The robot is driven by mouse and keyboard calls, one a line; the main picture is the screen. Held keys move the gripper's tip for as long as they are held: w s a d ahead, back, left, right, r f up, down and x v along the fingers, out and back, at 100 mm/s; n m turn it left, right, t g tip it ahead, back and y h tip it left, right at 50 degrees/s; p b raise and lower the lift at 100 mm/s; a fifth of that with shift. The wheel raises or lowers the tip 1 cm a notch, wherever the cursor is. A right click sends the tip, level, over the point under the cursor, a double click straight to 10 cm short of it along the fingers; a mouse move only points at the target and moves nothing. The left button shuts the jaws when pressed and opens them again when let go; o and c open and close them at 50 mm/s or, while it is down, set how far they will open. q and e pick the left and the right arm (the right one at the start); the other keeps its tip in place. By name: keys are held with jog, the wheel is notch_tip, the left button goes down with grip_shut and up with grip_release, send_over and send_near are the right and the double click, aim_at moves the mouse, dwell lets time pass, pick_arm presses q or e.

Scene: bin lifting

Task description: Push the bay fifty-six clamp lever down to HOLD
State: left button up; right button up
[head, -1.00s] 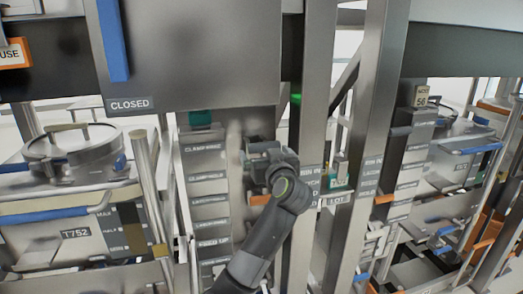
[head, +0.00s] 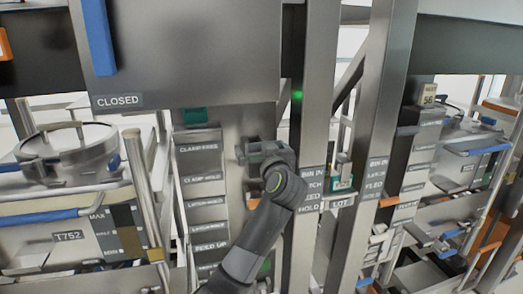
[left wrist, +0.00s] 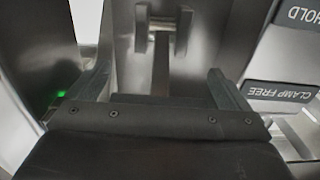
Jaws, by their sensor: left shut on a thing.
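My left gripper (head: 262,155) is at the upright panel below the CLOSED door, beside the CLAMP FREE (head: 198,147) and CLAMP HOLD (head: 202,178) labels. In the left wrist view its two fingers (left wrist: 160,85) stand on either side of a metal lever with a crossbar (left wrist: 163,45). It is shut on this lever, though the contact is hard to see. CLAMP FREE and HOLD labels also show at the right there. The bay 56 sign (head: 428,94) is on a separate post further right. The right gripper is out of view.
Two steel posts (head: 311,130) stand right of the gripper, one with a green light (head: 297,96). An orange part (head: 253,203) sits below the gripper.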

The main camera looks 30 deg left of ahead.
pick_arm(q)
jog(key=shift+a+f, duration=0.15)
jog(key=shift+a, duration=0.05)
jog(key=c, duration=1.1)
jog(key=shift+w, duration=0.1)
grip_shut()
jog(key=shift+t, duration=0.3)
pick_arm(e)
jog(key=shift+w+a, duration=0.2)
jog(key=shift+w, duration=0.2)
